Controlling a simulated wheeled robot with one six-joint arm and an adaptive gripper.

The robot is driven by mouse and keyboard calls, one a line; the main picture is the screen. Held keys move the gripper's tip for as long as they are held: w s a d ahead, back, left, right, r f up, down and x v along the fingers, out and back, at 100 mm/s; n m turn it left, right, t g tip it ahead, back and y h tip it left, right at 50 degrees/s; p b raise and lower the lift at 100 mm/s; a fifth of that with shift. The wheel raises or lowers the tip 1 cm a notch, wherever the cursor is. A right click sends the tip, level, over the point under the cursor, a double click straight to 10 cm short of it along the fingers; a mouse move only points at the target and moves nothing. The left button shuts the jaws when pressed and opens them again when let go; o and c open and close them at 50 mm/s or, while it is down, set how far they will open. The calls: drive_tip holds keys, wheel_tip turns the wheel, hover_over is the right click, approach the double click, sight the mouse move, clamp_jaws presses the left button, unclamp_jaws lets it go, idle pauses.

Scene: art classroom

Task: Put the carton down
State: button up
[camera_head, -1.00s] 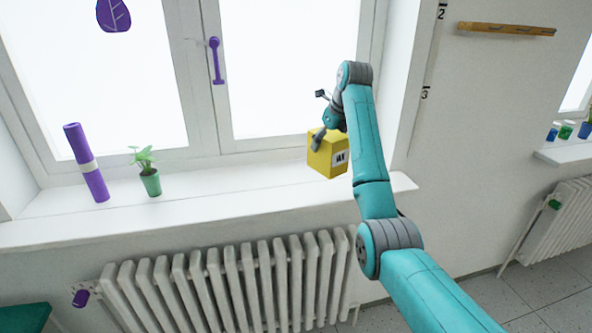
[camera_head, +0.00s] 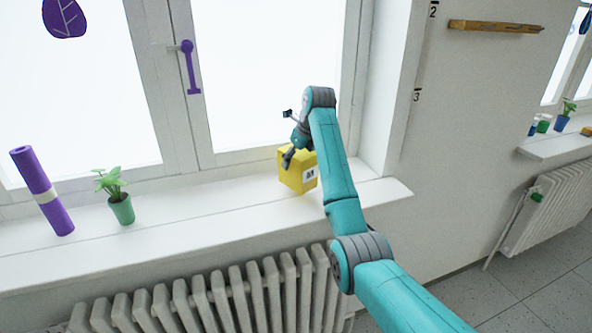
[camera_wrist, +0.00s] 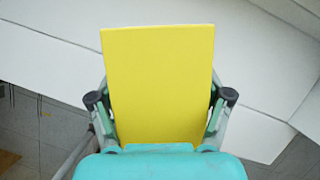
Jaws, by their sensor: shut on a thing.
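The yellow carton (camera_head: 292,176) with a white label is at the right part of the white windowsill (camera_head: 225,212). Its base looks at or very close to the sill; I cannot tell for sure whether it touches. My gripper (camera_head: 290,157) is shut on the carton from above, with a dark finger against its near face. In the wrist view the carton's yellow face (camera_wrist: 158,85) fills the middle, between the two fingers of my gripper (camera_wrist: 160,100). The carton's far side is hidden.
A green potted plant (camera_head: 121,208) and a purple roll (camera_head: 42,190) stand on the sill to the left. The sill between plant and carton is clear. A white radiator (camera_head: 215,300) is below, and the window (camera_head: 270,80) is behind.

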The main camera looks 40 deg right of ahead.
drive_tip(key=shift+f, duration=1.65)
drive_tip(key=shift+f, duration=0.15)
drive_tip(key=o, duration=1.7)
